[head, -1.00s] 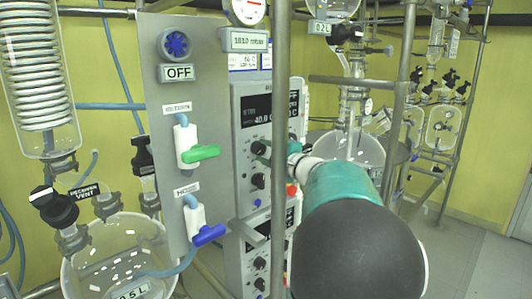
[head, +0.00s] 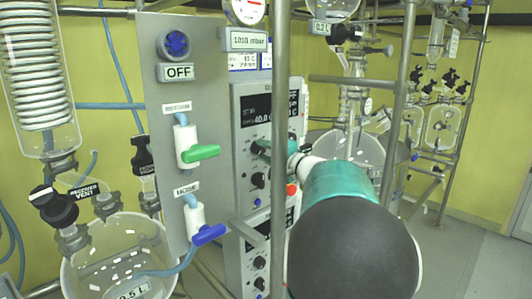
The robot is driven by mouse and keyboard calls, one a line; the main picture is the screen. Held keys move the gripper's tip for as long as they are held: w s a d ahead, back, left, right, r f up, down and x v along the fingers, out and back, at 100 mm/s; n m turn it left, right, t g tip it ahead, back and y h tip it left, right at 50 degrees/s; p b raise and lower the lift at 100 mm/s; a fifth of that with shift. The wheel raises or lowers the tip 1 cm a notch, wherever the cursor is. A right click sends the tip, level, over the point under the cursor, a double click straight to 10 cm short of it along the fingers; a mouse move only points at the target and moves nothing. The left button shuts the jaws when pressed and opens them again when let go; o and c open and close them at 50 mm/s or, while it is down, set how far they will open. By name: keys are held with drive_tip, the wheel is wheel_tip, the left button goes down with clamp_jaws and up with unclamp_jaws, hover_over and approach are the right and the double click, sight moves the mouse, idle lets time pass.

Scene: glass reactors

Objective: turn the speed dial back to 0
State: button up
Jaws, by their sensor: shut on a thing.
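The dial's pointer and scale are hidden or too small to read. A second black knob (head: 258,181) sits just below it, free of the fingers.
A vertical metal post (head: 281,60) stands close beside my arm. At left, a grey panel (head: 215,100) carries a green-handled valve (head: 201,153) and a blue-handled valve (head: 208,235). Glass vessels (head: 120,250) stand at both sides. Open floor lies at lower right.

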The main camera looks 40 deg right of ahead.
drive_tip(key=o, duration=1)
drive_tip(key=shift+s, duration=0.1)
